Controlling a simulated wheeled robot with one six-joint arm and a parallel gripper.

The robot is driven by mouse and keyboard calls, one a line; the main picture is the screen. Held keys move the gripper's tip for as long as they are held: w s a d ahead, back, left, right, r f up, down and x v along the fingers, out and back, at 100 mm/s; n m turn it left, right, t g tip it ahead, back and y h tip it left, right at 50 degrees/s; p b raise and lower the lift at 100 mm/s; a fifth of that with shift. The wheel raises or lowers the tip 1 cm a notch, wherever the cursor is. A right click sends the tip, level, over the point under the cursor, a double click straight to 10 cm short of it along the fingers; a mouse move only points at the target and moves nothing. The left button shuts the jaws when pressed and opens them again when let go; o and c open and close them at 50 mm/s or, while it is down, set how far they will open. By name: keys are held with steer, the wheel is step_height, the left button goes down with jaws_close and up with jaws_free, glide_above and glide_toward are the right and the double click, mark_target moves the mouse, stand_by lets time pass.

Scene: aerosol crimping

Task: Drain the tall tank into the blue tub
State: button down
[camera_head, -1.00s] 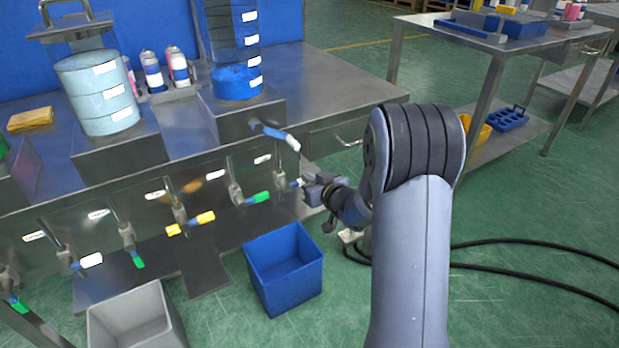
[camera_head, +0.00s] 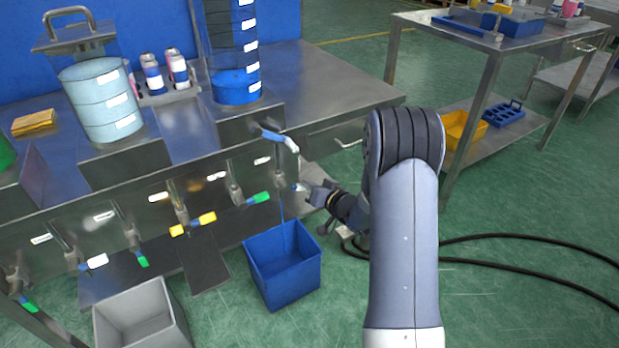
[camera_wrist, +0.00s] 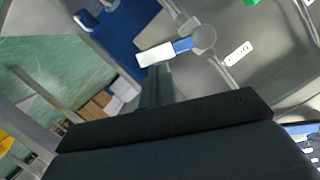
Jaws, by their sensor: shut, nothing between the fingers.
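The blue tub (camera_head: 262,258) stands on the floor below the bench front. A thin blue stream (camera_head: 282,208) runs down from the rightmost front valve (camera_head: 280,180) towards the tub. That valve's blue and white handle (camera_wrist: 168,50) shows just ahead of my fingers in the wrist view. My gripper (camera_head: 303,188) is shut and empty beside the handle; I cannot tell whether they touch.
More valves with green (camera_head: 258,198), yellow (camera_head: 193,224) and white handles line the bench front. A grey tub (camera_head: 135,318) stands at left. Black cables (camera_head: 510,238) lie on the floor at right.

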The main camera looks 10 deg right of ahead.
steer(key=f+m, duration=0.1)
steer(key=m, duration=0.1)
steer(key=a+f+m+y, duration=0.1)
steer(key=f+m, duration=0.1)
steer(key=f+m+y, duration=0.1)
steer(key=m, duration=0.2)
steer(key=shift+s+a+f, duration=0.3)
steer(key=shift+a, duration=0.1)
steer(key=shift+a+f, duration=0.1)
stand_by(0.6)
